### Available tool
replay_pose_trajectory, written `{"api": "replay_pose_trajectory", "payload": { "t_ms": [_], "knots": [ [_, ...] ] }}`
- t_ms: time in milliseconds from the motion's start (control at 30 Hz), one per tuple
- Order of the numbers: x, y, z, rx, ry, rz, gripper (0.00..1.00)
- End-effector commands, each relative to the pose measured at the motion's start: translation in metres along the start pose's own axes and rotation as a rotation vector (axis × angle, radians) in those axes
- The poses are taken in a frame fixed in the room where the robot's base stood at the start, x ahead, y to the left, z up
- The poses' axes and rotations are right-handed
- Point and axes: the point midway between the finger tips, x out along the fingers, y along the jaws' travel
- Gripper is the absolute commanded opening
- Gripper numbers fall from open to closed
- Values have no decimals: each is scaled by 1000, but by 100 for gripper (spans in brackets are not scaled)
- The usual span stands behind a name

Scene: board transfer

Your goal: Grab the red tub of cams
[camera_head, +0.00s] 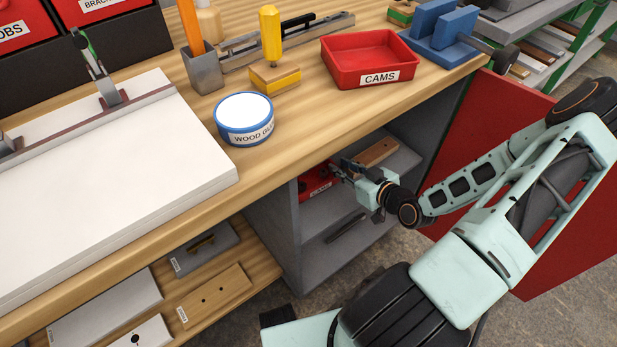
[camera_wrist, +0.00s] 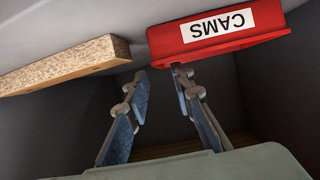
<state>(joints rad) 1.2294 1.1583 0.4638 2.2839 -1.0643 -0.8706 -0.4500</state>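One red tub labelled CAMS (camera_head: 367,57) sits upright on the bench top. Another red tub (camera_head: 314,181) is inside the open cabinet under the bench, partly hidden by the cabinet wall. The wrist view shows it upside down, with its CAMS label readable (camera_wrist: 275,33). My gripper (camera_head: 338,169) reaches into the cabinet beside this tub. In the wrist view my gripper (camera_wrist: 160,75) is open, its fingertips apart at the tub's near left end. The right fingertip overlaps the rim. I cannot tell whether it touches.
A wooden block (camera_head: 376,152) lies on the cabinet shelf near my gripper and shows in the wrist view (camera_wrist: 65,65). The red cabinet door (camera_head: 480,125) stands open behind my arm. A wood glue tin (camera_head: 244,118) stands on the bench above.

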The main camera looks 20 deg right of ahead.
Motion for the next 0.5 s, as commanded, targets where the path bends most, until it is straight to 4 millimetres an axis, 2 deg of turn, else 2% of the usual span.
{"api": "replay_pose_trajectory", "payload": {
  "t_ms": [233,500],
  "knots": [
    [22,0,2,1,0,0,22],
    [60,0,2,-1,-1,-1,22]
  ]
}}
